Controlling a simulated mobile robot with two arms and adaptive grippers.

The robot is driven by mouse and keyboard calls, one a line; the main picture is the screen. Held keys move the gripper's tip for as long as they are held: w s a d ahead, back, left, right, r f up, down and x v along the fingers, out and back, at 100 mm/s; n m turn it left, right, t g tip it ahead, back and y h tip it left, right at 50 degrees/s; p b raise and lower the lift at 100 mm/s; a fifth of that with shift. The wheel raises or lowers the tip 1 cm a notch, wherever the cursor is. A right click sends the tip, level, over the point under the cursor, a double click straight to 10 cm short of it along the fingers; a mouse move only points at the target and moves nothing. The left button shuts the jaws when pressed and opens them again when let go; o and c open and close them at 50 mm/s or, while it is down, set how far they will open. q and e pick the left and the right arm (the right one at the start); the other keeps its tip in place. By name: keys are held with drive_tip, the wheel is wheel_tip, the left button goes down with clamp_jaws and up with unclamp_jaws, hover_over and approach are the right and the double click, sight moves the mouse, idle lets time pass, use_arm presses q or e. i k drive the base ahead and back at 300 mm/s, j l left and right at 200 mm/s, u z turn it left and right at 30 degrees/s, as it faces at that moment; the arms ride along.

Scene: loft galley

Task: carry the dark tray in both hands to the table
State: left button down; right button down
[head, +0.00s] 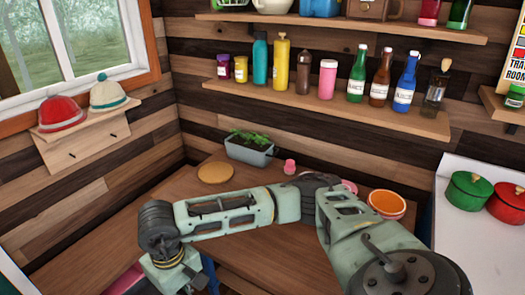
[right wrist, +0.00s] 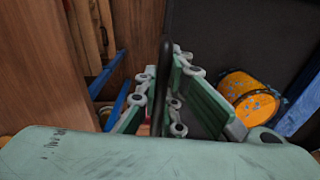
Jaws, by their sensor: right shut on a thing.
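The dark tray (right wrist: 225,40) shows only in part in the right wrist view, as a dark flat panel with a raised dark rim. The fingers of my right gripper (right wrist: 160,95) lie on both sides of that rim and are shut on it. In the head view my right arm reaches across to the lower left; its fingertips and the tray are out of that picture. The table (head: 180,195) is the wooden top in the corner below my arm. My left gripper is in neither view.
A planter (head: 250,152), a round tan board (head: 215,173), a pink cup (head: 290,167) and an orange bowl (head: 386,204) stand on the wooden top. An orange spotted drum-like thing (right wrist: 250,97) and blue bars (right wrist: 112,75) are near the right gripper.

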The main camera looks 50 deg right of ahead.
sight(290, 240)
drive_tip(key=i+z, duration=0.4)
drive_tip(key=i+j+z, duration=0.15)
drive_tip(key=i+z, duration=0.3)
drive_tip(key=i+l+z, duration=0.1)
drive_tip(key=z, duration=0.3)
drive_tip(key=i+z, duration=0.4)
drive_tip(key=i+j+z, duration=0.1)
drive_tip(key=z, duration=1)
drive_tip(key=i+j, duration=0.05)
